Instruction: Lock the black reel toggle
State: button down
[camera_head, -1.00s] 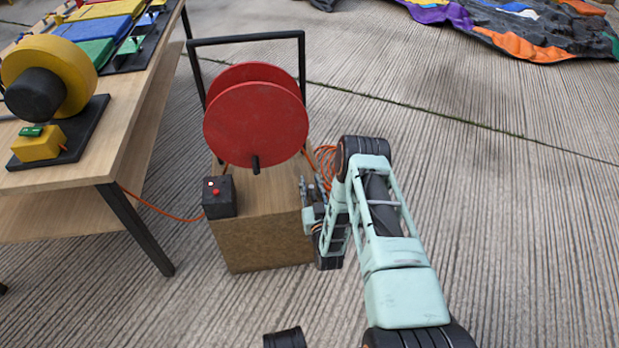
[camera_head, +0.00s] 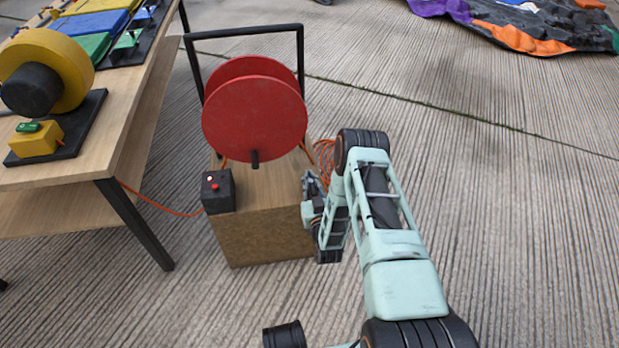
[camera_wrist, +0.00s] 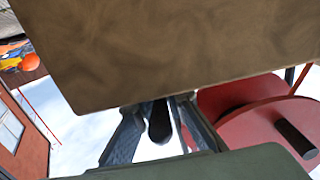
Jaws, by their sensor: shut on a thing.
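The red reel (camera_head: 252,118) stands in a black frame (camera_head: 243,35) on a wooden box (camera_head: 265,240). My gripper (camera_head: 311,184) is at the right side of the box, partly hidden behind my own arm. In the wrist view, the two fingers of my gripper (camera_wrist: 157,112) are closed around a dark rounded piece, apparently the black toggle (camera_wrist: 160,124), beside the wooden box (camera_wrist: 180,45). The red reel (camera_wrist: 245,115) shows at the right there. The toggle is hidden in the head view, and its lock position cannot be told.
A black control box (camera_head: 217,192) with red buttons sits at the front left of the wooden box. Orange cable (camera_head: 325,160) lies behind my gripper. A wooden table (camera_head: 130,130) stands left.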

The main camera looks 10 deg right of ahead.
jog(key=shift+n+y, duration=0.4)
jog(key=shift+y, duration=0.2)
jog(key=n+y, duration=0.2)
jog(key=y, duration=0.1)
jog(key=shift+a+g, duration=0.1)
jog(key=shift+g, duration=0.2)
jog(key=n+g+y, duration=0.1)
jog(key=y, duration=0.1)
jog(key=n+g+y, duration=0.1)
jog(key=n+y, duration=0.1)
jog(key=n+g+y, duration=0.1)
jog(key=y, duration=0.1)
jog(key=shift+s+a+n+y, duration=0.1)
jog(key=shift+a+n+y, duration=0.2)
jog(key=shift+a, duration=0.05)
jog(key=n+g+y, duration=0.2)
jog(key=g, duration=0.1)
jog(key=n+g+y, duration=0.1)
jog(key=y, duration=0.1)
jog(key=shift+s+a+n, duration=0.25)
jog(key=shift+a+n, duration=0.05)
jog(key=shift+n, duration=0.1)
jog(key=shift+s+a+n+g+y, duration=0.15)
jog(key=shift+n+g+y, duration=0.9)
jog(key=shift+g, duration=0.75)
jog(key=shift+s+n+g, duration=0.1)
jog(key=shift+n+g, duration=0.35)
jog(key=shift+g, duration=0.05)
